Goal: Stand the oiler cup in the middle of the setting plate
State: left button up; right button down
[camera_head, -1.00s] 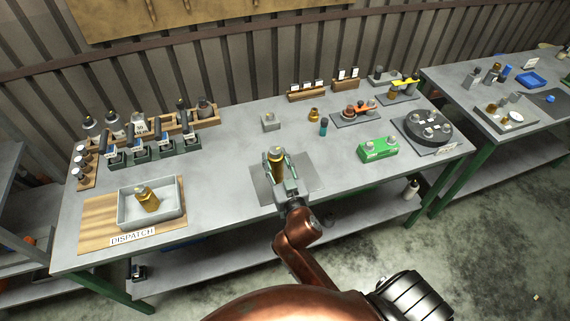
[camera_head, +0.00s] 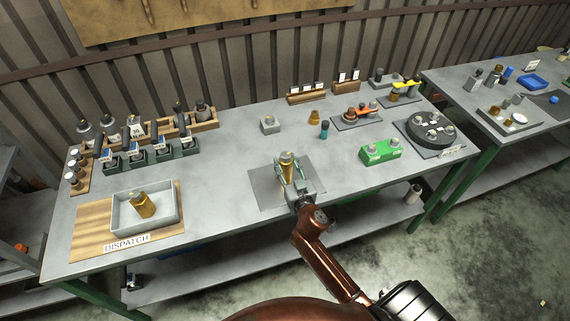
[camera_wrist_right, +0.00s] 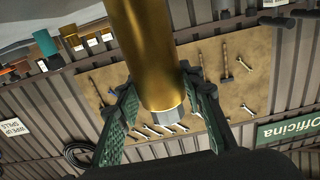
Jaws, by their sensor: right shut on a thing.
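The oiler cup (camera_head: 286,168) is a brass cylinder with a pale cap, held upright by my right gripper (camera_head: 291,182). The right wrist view shows the brass body (camera_wrist_right: 148,50) between the two green-padded fingers (camera_wrist_right: 155,108), with a hex end toward the camera. The setting plate (camera_head: 266,189) is a flat grey sheet on the bench. The cup is over the plate, right of its middle in the picture. Whether its base touches the plate is hidden by the gripper. My left gripper is not in view.
A grey tray (camera_head: 121,219) with another brass cup (camera_head: 142,205) stands on the DISPATCH board at the left. A green box (camera_head: 380,151) is to the right. A grey block (camera_head: 269,124), a brass part (camera_head: 314,117) and a teal bottle (camera_head: 324,130) stand behind the plate. Bench between is clear.

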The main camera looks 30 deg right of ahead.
dwell(0.3)
jog(key=c, duration=1.3)
grip_release()
jog(key=shift+f, duration=0.1)
jog(key=shift+s+a, duration=0.1)
jog(key=v, duration=1.1)
jog(key=shift+s, duration=0.4)
jog(key=shift+a, duration=0.15)
